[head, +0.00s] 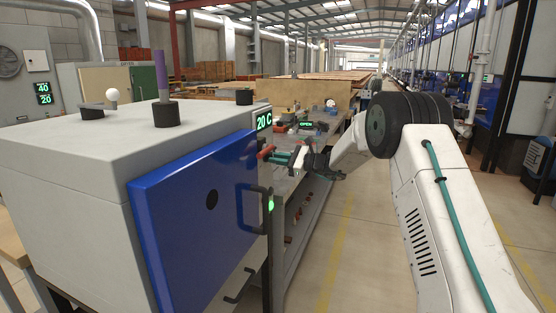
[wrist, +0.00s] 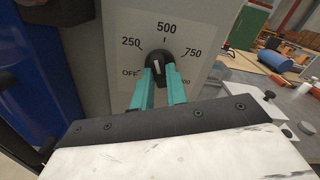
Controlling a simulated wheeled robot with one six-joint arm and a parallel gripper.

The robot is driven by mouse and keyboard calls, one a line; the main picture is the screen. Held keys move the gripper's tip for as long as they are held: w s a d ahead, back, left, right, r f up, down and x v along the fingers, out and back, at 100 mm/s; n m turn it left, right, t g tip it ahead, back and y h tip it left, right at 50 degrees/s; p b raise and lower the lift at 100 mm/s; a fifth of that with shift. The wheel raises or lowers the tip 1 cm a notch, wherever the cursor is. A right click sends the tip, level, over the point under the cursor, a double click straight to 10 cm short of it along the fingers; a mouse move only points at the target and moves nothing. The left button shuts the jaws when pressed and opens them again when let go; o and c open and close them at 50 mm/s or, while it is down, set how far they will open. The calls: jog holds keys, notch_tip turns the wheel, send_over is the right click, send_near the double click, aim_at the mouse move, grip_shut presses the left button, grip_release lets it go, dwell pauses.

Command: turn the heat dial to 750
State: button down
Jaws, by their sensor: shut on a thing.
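The heat dial (wrist: 158,64) is a black knob on a grey panel, with marks OFF, 250, 500, 750 and a partly hidden one at lower right. Its short white line points roughly upward, near 500; the exact setting is hard to read. My gripper (wrist: 160,78) has its teal fingers on both sides of the knob, shut on it. In the head view my gripper (head: 272,155) reaches in from the right beside the grey kiln (head: 60,190). The dial is not clear there. The kiln's display (head: 264,121) reads 20 C.
The kiln's blue door (head: 190,220) with its dark handle (head: 250,208) stands at its front. A lit OPEN sign (head: 306,124) is on the workbench behind. A blue roll (wrist: 274,61) lies on a bench in the wrist view. The aisle floor (head: 360,250) is clear.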

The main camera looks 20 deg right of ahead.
jog(key=shift+s+f+m, duration=0.1)
jog(key=shift+f+m, duration=0.05)
jog(key=shift+m, duration=3.95)
jog(key=shift+f+m, duration=0.1)
jog(key=shift+m, duration=4)
jog(key=c, duration=1.4)
grip_release()
jog(key=shift+r, duration=0.15)
